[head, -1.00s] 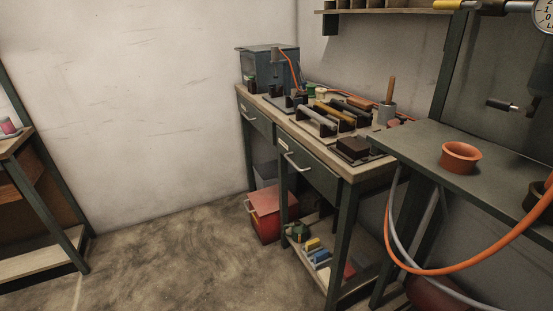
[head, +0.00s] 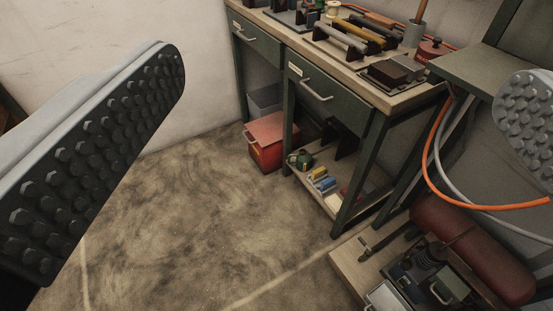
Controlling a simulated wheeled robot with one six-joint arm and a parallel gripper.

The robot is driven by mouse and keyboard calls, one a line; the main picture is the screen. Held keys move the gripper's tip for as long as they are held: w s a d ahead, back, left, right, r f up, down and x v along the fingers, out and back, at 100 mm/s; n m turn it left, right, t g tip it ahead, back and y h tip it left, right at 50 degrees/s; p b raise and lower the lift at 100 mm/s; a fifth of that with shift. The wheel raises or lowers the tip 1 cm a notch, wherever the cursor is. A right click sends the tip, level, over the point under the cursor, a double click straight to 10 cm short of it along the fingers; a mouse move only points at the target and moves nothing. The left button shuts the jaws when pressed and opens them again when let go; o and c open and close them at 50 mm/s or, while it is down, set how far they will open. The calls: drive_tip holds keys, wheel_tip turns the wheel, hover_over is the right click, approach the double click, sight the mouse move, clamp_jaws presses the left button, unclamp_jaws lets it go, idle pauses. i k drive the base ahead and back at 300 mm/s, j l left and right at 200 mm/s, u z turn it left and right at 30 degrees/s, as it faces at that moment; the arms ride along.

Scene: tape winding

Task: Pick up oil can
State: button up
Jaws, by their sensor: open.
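My gripper (head: 340,100) is open and empty, with one studded jaw large at the left and the other at the right edge. No thing is plainly the oil can. A small red can (head: 433,50) with a knob on top stands at the right end of the workbench. A dark green rounded thing (head: 300,160) sits on the bench's lower shelf, too small to make out surely. Both lie well beyond my jaws, and neither is touched.
The workbench (head: 405,98) has drawers and a top crowded with tools. A red box (head: 266,140) stands on the floor under it. A red tank (head: 465,245) and a tool tray (head: 430,280) lie low at right. Orange hose (head: 430,165) hangs there. The left floor is clear.

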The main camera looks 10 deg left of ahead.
sight(303, 158)
drive_tip(key=k+j, duration=0.5)
drive_tip(key=i+j, duration=0.2)
drive_tip(key=j, duration=0.15)
drive_tip(key=i+j+z, duration=0.15)
drive_tip(key=j, duration=0.2)
drive_tip(key=i+j, duration=0.25)
drive_tip(key=i+j+z, duration=0.15)
drive_tip(key=j, duration=0.35)
drive_tip(key=i+j, duration=0.2)
drive_tip(key=j, duration=0.15)
drive_tip(key=i+j+z, duration=0.15)
drive_tip(key=j, duration=0.25)
drive_tip(key=i+j, duration=0.15)
drive_tip(key=j, duration=0.25)
drive_tip(key=i+j+z, duration=0.15)
drive_tip(key=j, duration=0.25)
